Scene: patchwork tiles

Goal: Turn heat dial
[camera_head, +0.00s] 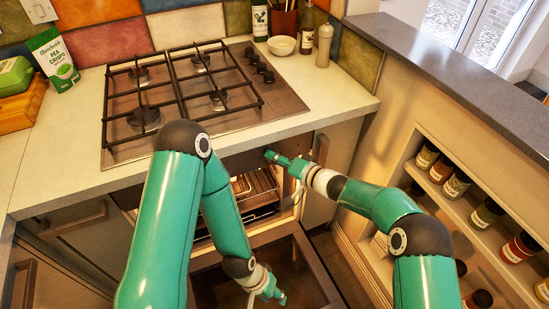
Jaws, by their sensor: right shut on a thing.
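My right gripper (272,156) reaches in from the right to the front panel of the oven (231,162), just under the worktop edge. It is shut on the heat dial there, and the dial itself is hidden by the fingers. My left gripper (279,296) hangs low over the oven door (300,262), which is folded down open. A wire rack (262,186) shows inside the lit oven.
A gas hob (222,122) with black grates and several knobs (262,68) lies in the worktop (82,157). A shelf of spice jars (457,185) is at right, below a grey counter (460,75).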

